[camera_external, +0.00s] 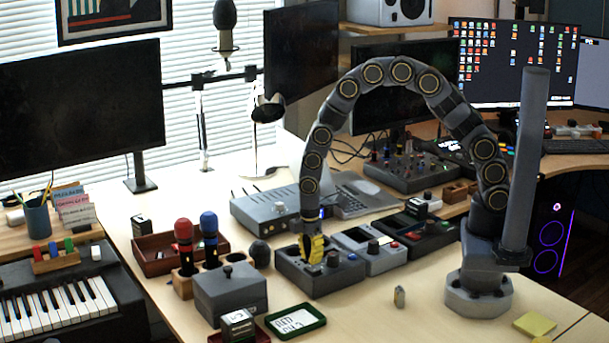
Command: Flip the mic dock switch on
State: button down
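My arm arches over from its base at the right, and my gripper (312,248), with yellow fingers, points down at a dark grey box with knobs (322,283). The fingertips are at or just above the box's top, left of a black knob; I cannot tell if they touch it. The gap between the fingers is too small to make out. A wooden holder (184,286) left of the box carries a red-topped microphone (184,236) and a blue-topped one (208,230). I cannot tell which piece is the mic dock, and no switch is clearly visible.
A light grey device (371,253) and a black device (420,236) stand close on the box's right. A lidded grey box (230,296) and a green-rimmed tray (296,321) are at front left.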

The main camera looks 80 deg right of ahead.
aim_at(308, 267)
notch_tip(308, 267, up, 12)
jog(key=shift+a, duration=0.15)
jog(key=shift+f, duration=0.1)
jog(key=shift+w, duration=0.1)
jog(key=shift+w+d+r+g+y, duration=0.2)
jog(key=shift+d+r+g+y, duration=0.1)
jog(key=shift+r+y, duration=0.1)
dwell(0.3)
jog(key=f, duration=0.4)
jog(key=a+f, duration=0.1)
jog(key=f, duration=0.4)
jog(key=s+f, duration=0.1)
jog(key=f, duration=0.4)
jog(key=shift+s+a, duration=0.1)
jog(key=shift+a, duration=0.05)
